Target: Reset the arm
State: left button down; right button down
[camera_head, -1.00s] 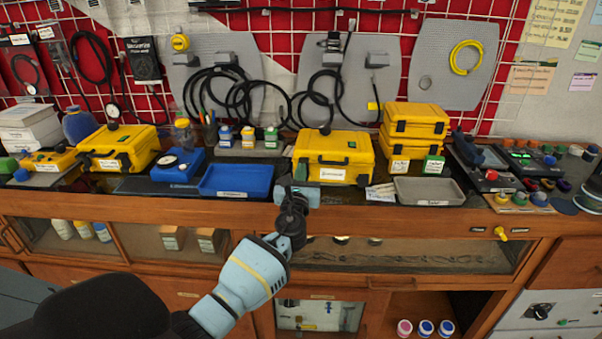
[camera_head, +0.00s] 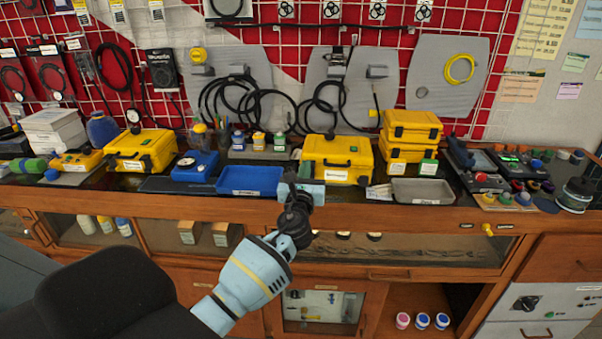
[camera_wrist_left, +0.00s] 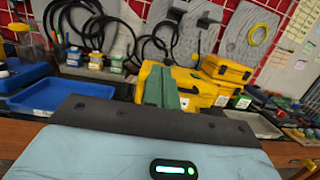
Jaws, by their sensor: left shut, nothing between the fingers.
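My left arm comes in from the lower left in the head view. My left gripper (camera_head: 300,186) is at the bench's front edge, in front of the gap between the blue tray (camera_head: 249,181) and the yellow case (camera_head: 336,160). It is shut and empty, touching nothing that I can make out. In the left wrist view its green fingers (camera_wrist_left: 162,88) stand together in front of the yellow case (camera_wrist_left: 200,88), and the blue tray (camera_wrist_left: 60,97) lies to their left. My right gripper is not in view.
Black hoses (camera_head: 240,100) hang on the wall behind. Open air lies in front of the cabinet.

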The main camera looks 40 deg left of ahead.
pick_arm(q)
jog(key=shift+s+d+r, duration=0.25)
jog(key=shift+s+r, duration=0.15)
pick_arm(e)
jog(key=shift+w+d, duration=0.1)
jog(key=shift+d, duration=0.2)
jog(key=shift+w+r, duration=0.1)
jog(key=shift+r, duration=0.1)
